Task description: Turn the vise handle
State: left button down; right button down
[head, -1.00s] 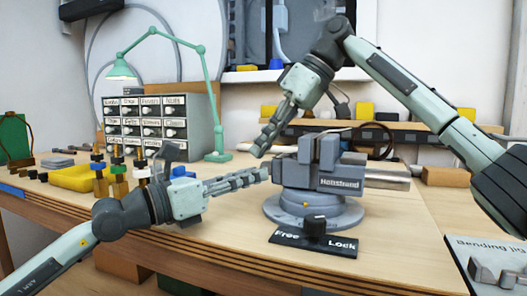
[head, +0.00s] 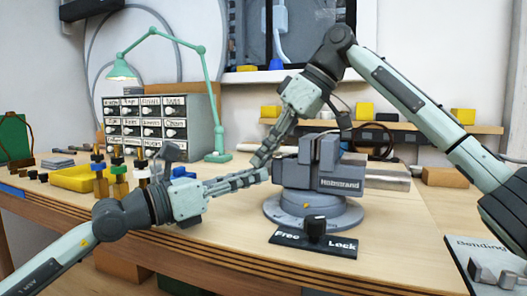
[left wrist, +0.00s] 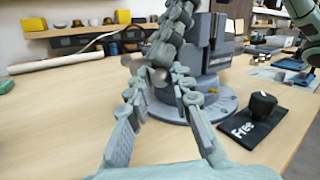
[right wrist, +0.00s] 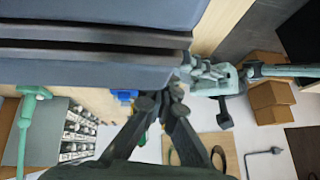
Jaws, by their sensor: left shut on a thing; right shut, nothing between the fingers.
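The grey vise (head: 318,180) stands on its round base on the bench, right of centre in the head view. My left gripper (head: 264,173) reaches in from the left, its fingertips at the vise's left end. In the left wrist view its fingers (left wrist: 160,80) are shut around the vise handle, whose rounded grey end (left wrist: 158,77) shows between them. My right gripper (head: 260,161) comes down from above, shut and empty, its tips just above the left fingertips. The right wrist view shows its fingers (right wrist: 163,97) below the vise body (right wrist: 90,65). The fingers hide most of the handle.
A Free/Lock plate with a black knob (head: 316,225) lies in front of the vise. The bench front between is clear.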

pick_arm(q)
jog(key=c, duration=1.3)
grip_release()
jog(key=shift+w+a+r, duration=0.1)
jog(key=shift+r, duration=0.1)
pick_arm(e)
jog(key=shift+f, duration=0.4)
pick_arm(q)
jog(key=shift+f, duration=0.15)
